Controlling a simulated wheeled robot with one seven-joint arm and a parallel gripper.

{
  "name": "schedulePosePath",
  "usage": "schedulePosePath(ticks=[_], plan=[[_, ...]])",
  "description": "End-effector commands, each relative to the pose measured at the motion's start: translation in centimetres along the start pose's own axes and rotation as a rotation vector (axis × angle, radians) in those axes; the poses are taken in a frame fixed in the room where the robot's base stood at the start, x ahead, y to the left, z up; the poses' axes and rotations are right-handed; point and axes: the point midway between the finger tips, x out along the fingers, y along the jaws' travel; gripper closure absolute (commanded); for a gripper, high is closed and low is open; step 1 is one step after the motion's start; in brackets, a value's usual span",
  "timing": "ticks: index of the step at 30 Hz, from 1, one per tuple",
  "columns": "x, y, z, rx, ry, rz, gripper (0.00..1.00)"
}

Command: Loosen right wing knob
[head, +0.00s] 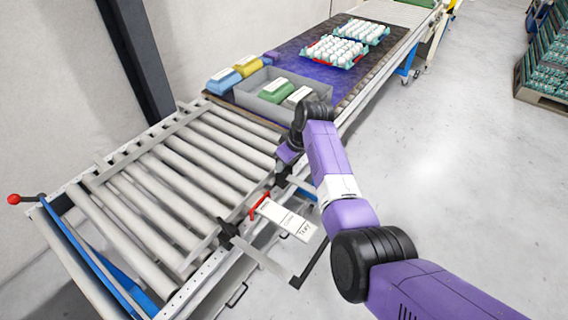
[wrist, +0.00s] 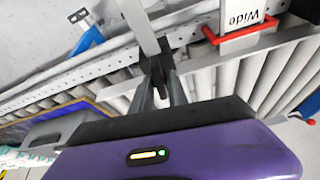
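The right wing knob (wrist: 157,70) is a small black clamp with a narrow fin, on a grey bar at the conveyor's side rail. It sits between the two grey fingertips of my gripper (wrist: 160,86) in the wrist view. The fingers stand apart, one on each side of the knob, with no clear sign of them pressing on it. In the head view my gripper (head: 284,163) is at the near rail, and the arm partly hides the knob there. A second black knob (head: 228,232) sits further along the rail, lower left in the head view.
A white label plate (head: 287,220) and a red slider frame (head: 259,206) lie between the knobs. Rollers (head: 165,180) fill the conveyor.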

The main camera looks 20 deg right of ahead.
Motion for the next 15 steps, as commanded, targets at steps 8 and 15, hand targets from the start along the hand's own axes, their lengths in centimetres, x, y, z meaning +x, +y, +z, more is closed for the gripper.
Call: schedulePosePath(ticks=[8, 15], plan=[[0.02, -0.01, 0.04, 0.001, -0.001, 0.0, 0.64], [-0.76, 0.05, 0.02, 0.001, 0.0, 0.001, 0.64]])
